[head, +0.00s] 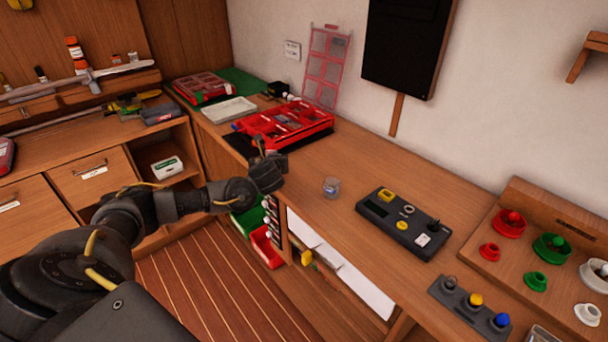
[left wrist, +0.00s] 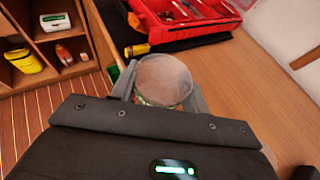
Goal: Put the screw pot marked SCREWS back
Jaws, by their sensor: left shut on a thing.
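A round, translucent pot (left wrist: 165,80) with a pale top sits between the fingers of my left gripper (left wrist: 160,95) in the left wrist view. No marking on it can be read. In the head view my left gripper (head: 268,172) is over the bench's front edge, and the pot in it cannot be made out. A small clear jar (head: 331,187) stands on the bench, right of the gripper and apart from it. Its label is too small to read. My right gripper is not in view.
A red compartment tray (head: 287,137) with a raised clear lid (head: 327,66) lies behind the gripper. A black device (head: 405,225) sits right of the jar. Red and green bins (head: 264,247) are below the bench edge.

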